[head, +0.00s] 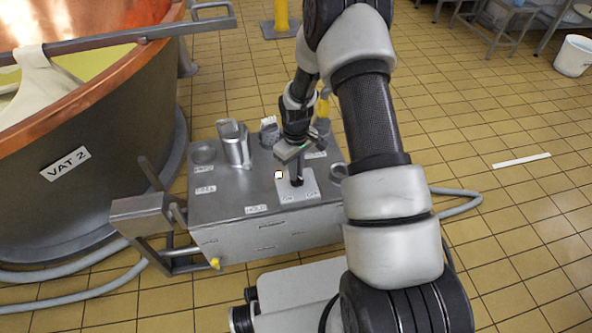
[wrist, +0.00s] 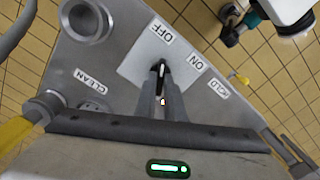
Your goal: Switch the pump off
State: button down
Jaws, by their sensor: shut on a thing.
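The pump switch is a small dark lever (wrist: 162,69) on a pale square plate (wrist: 143,62) marked OFF and ON. In the head view the plate (head: 311,184) lies at the right front of the steel bench top, with the lettering along its front edge. My gripper (wrist: 163,98) comes down over the plate, its two fingers close together on the lever. It also shows in the head view (head: 297,176), where the fingers hide most of the lever. I cannot tell clearly which mark the lever leans toward.
The steel bench (head: 235,190) carries a metal jug (head: 235,147), round holders and labels such as HOLD (head: 256,209) and CLEAN (wrist: 87,80). The copper vat marked VAT 2 (head: 85,135) stands at the left. A hose (head: 463,209) lies right of the bench. Tiled floor is open farther right.

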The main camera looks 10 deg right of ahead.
jog(key=c, duration=1.8)
grip_release()
jog(key=shift+c, duration=0.2)
notch_tip(320, 180, up, 18)
jog(key=p, duration=0.4)
jog(key=shift+f, duration=0.25)
